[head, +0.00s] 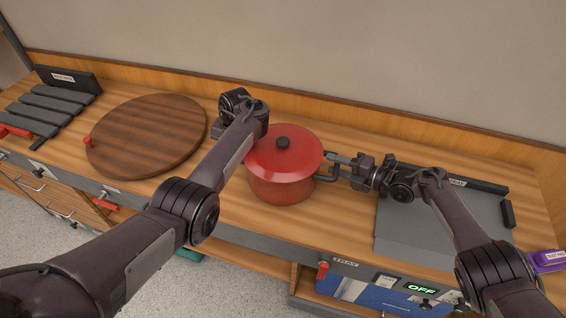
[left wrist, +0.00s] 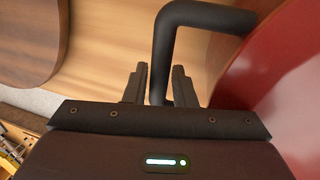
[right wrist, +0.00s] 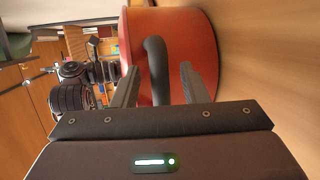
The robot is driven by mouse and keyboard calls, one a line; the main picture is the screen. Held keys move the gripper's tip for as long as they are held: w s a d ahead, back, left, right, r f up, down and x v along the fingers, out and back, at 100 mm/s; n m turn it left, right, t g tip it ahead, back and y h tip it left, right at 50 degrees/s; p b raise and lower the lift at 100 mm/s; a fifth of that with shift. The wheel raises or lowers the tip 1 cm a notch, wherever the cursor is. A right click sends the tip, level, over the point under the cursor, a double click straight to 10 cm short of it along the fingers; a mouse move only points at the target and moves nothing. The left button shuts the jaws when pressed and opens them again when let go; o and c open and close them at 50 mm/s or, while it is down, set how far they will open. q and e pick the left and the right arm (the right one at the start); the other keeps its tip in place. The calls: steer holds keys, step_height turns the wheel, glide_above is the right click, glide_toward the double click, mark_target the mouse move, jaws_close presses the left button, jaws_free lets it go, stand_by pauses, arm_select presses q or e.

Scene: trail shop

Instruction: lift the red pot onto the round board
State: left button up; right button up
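The red pot (head: 284,172), with a red lid and dark knob, stands on the wooden counter in the middle of the head view. The round board (head: 147,135), dark brown wood, lies flat to its left and carries nothing. My left gripper (left wrist: 160,84) is at the pot's left black handle (left wrist: 165,45); its fingers are close together with the handle bar between them. The head view hides those fingers behind my arm. My right gripper (head: 338,170) is at the pot's right handle (right wrist: 157,65). Its fingers are open on both sides of that handle, with gaps showing.
A grey tray (head: 415,238) lies to the right of the pot, partly under my right arm. A dark rack of grey bars (head: 45,110) is at the far left. A purple item (head: 548,260) sits at the right edge.

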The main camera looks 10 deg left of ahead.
arm_select(q)
jaws_close()
arm_select(e)
steer(key=c, duration=0.5)
jaws_close()
stand_by(0.4)
arm_select(q)
steer(key=shift+w+r, duration=0.15)
steer(key=shift+r, duration=0.05)
arm_select(e)
steer(key=shift+w+r, duration=0.1)
steer(key=shift+r, duration=0.05)
